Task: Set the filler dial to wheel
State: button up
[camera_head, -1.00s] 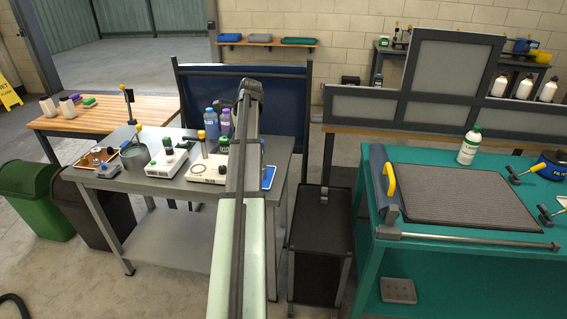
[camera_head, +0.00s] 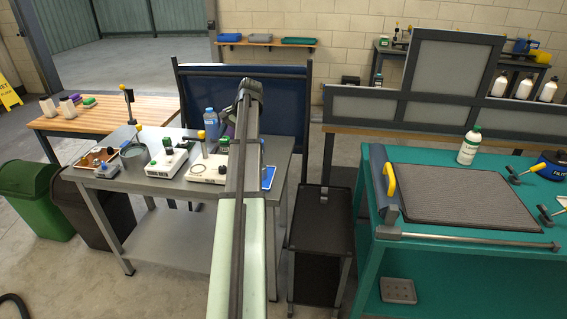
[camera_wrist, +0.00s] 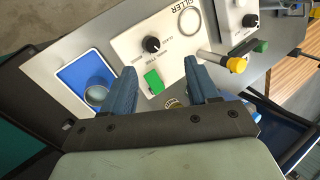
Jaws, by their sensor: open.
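In the wrist view my gripper (camera_wrist: 162,78) is open, with a blue finger on each side and nothing between them. The white filler unit (camera_wrist: 125,45) lies under and beyond the fingertips, its label partly readable. Its black dial (camera_wrist: 151,44) has a pale pointer mark and sits just beyond the gap between the fingertips, apart from them. I cannot read the dial's setting. A green rocker switch (camera_wrist: 154,82) lies between the fingers. In the head view the filler unit (camera_head: 206,169) stands on the grey table, partly hidden by my arm, and my gripper is not clearly seen.
A lever with a yellow knob (camera_wrist: 236,65) rises close to the right finger. A blue mat (camera_wrist: 72,70) with a round cup (camera_wrist: 97,95) lies left of the unit. Another white unit (camera_head: 167,161) stands beside it. A blue bottle (camera_head: 211,122) stands behind on the grey table (camera_head: 158,188).

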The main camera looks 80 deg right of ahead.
jog(key=w+a+r+n+t+y, duration=0.1)
jog(key=w+n+t, duration=0.1)
jog(key=n, duration=1)
jog(key=w+a+r+n+t+y, duration=0.1)
jog(key=w+n+t, duration=0.2)
jog(key=n, duration=0.9)
jog(key=s+d+f+t, duration=0.1)
jog(key=s+d+f, duration=0.1)
jog(key=s+f, duration=0.2)
jog(key=s+d+f+m+t, duration=0.1)
jog(key=s+f, duration=0.4)
jog(key=s, duration=0.6)
jog(key=s+d+f+m+t+h, duration=0.1)
jog(key=s+d+f, duration=0.1)
jog(key=s+f, duration=0.2)
jog(key=shift+s+d+f, duration=0.1)
jog(key=shift+s+d, duration=0.1)
jog(key=shift+s, duration=0.75)
jog(key=shift+s+d+f, duration=0.1)
jog(key=shift+s+d, duration=0.05)
jog(key=shift+s, duration=1.55)
